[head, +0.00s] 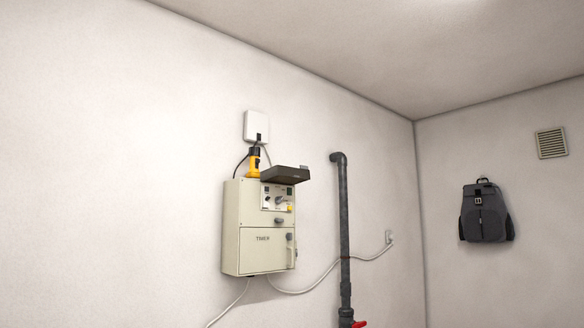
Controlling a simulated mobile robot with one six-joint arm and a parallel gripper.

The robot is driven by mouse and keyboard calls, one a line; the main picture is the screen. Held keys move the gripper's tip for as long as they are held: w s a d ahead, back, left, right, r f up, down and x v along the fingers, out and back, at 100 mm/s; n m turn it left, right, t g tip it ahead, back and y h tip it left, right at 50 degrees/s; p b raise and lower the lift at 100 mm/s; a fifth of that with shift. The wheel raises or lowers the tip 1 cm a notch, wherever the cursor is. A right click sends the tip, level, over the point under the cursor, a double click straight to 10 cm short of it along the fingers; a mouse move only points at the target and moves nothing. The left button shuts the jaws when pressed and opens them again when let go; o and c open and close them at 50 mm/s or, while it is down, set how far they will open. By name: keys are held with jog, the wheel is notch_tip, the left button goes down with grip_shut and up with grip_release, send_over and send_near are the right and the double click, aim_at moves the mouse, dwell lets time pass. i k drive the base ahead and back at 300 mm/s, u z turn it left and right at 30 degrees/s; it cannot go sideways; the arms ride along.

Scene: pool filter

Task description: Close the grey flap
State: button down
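The grey flap (285,174) is a dark grey cover on the upper front of a beige control box (231,228) on the wall. It is raised and sticks out roughly level. Below it the control panel (266,198) with small knobs and a yellow part is uncovered. The lower door of the box, marked TIMER (262,255), appears shut. My gripper is not in view, so its state and its place relative to the flap do not show.
A yellow and black device (254,164) stands on the box, below a white wall unit (256,126). A dark pipe (343,220) with a red handle (359,324) runs up the wall to the right. Cables hang below the box. A backpack (485,212) hangs on the right wall.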

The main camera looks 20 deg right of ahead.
aim_at(279, 174)
jog(key=u, duration=0.35)
jog(key=i, duration=1.25)
jog(key=z, duration=0.1)
